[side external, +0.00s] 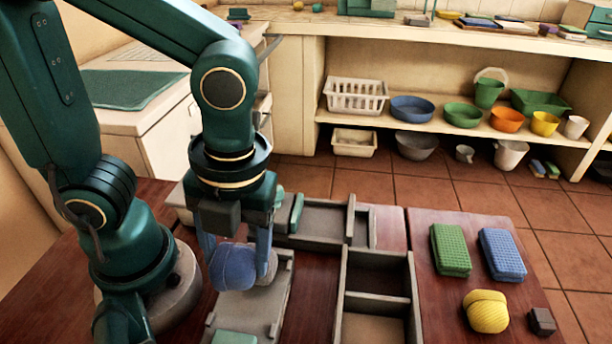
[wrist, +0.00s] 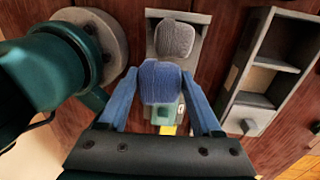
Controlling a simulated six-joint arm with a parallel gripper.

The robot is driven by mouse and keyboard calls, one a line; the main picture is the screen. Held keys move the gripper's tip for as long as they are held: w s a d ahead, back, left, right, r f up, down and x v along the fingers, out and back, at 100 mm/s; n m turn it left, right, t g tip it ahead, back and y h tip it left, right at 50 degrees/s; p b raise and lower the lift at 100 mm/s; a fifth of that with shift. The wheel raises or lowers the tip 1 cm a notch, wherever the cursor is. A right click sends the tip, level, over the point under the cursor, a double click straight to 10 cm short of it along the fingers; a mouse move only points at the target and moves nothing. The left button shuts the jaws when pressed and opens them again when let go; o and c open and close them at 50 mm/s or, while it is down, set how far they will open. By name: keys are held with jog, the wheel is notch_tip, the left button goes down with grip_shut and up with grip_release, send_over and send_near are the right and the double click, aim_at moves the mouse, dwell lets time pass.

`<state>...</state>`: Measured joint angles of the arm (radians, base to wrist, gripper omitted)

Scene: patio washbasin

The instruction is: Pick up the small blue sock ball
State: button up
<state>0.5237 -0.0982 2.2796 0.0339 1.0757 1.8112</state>
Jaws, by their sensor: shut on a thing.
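The small blue sock ball (side external: 232,268) is between the two blue fingers of my gripper (side external: 236,258), which points down over a grey tray (side external: 278,290). In the wrist view the blue sock ball (wrist: 160,84) fills the space between the fingertips (wrist: 160,80), and my gripper is shut on it. A grey sock ball (wrist: 174,38) is right beside the blue one, on its far side in the wrist view. The grey ball (side external: 269,264) is partly hidden by a finger in the side view. I cannot tell whether the blue ball is clear of the tray.
A grey divided box (side external: 345,290) stands to the right of the tray. Farther right on the wooden table are a green sponge (side external: 450,250), a blue sponge (side external: 502,255), a yellow sock ball (side external: 486,311) and a dark small block (side external: 541,321). Shelves with bowls stand behind.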

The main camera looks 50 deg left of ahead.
jog(key=w+a+r, duration=0.3)
jog(key=a+r, duration=0.2)
jog(key=a, duration=0.4)
jog(key=shift+r, duration=0.3)
